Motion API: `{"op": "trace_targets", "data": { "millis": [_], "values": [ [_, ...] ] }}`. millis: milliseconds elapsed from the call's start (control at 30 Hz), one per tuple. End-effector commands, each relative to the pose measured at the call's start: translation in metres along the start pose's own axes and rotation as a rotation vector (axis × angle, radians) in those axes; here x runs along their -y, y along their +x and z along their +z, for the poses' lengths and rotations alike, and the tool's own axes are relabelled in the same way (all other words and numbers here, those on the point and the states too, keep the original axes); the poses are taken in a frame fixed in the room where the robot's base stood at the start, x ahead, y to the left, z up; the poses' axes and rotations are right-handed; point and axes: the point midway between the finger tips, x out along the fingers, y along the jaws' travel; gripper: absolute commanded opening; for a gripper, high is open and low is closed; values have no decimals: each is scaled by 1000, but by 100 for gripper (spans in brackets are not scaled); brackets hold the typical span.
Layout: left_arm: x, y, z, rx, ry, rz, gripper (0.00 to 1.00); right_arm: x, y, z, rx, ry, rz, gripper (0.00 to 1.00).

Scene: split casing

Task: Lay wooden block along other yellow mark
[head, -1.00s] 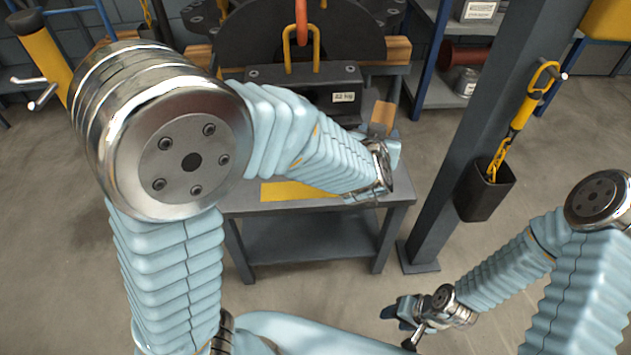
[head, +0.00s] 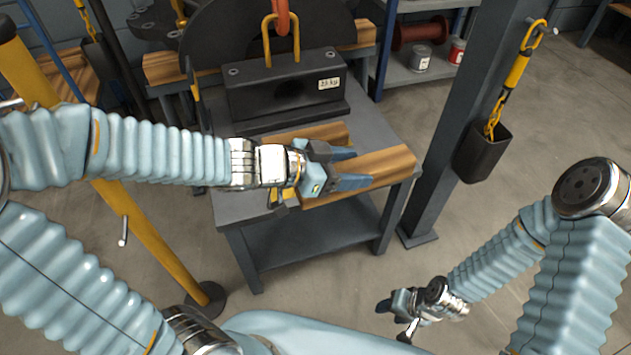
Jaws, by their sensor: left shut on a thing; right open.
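A wooden block (head: 385,168) lies lengthwise near the front edge of the grey table (head: 378,125). My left gripper (head: 352,167) is shut on it, one finger on each side; I cannot tell whether the block touches the table. A small piece of a yellow mark (head: 277,198) shows by the block's left end; the rest is hidden. A second wooden block (head: 322,132) lies farther back, partly hidden by my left gripper. My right gripper (head: 387,305) is open and empty, low in front of the table, away from the blocks.
A dark block-shaped weight (head: 285,90) with a label and yellow handle (head: 281,40) stands at the back of the table. A grey post (head: 455,120) with a dark holder (head: 484,152) stands to the right. A yellow post (head: 150,235) stands at the left.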

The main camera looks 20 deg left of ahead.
Motion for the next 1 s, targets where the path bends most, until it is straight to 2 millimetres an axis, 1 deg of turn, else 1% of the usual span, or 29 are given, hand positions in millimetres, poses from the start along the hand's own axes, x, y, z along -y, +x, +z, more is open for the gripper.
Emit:
{"op": "trace_targets", "data": {
  "millis": [67, 167, 267, 433, 467, 500, 600, 700, 867, 967, 1000],
  "values": [
    [1, -4, 6, -2, 6, 13, 13, -1, 1, 0, 0, 0, 0, 51],
    [13, -3, 15, -1, 8, 22, 13, -2, 3, 0, -1, 1, 1, 51],
    [38, 0, 26, 1, 8, 21, 13, -3, 5, -1, -2, 2, 2, 51],
    [86, 6, 48, 2, 10, 22, 13, -6, 9, -2, -4, 4, 4, 51],
    [94, 7, 53, 2, 10, 22, 13, -7, 10, -2, -5, 4, 4, 51],
    [100, 12, 64, 2, 8, 25, 13, -10, 15, -2, -6, 5, 6, 51],
    [115, 17, 80, 1, 9, 24, 13, -13, 18, -3, -9, 9, 9, 51],
    [124, 21, 89, -1, 12, 24, 13, -15, 19, -4, -11, 10, 10, 51],
    [132, 23, 96, -2, 12, 24, 13, -16, 20, -4, -12, 10, 11, 51],
    [139, 27, 107, 0, 10, 23, 13, -18, 24, -5, -13, 11, 12, 51],
    [138, 31, 115, -1, 9, 25, 13, -19, 26, -5, -14, 12, 13, 51]
  ]
}}
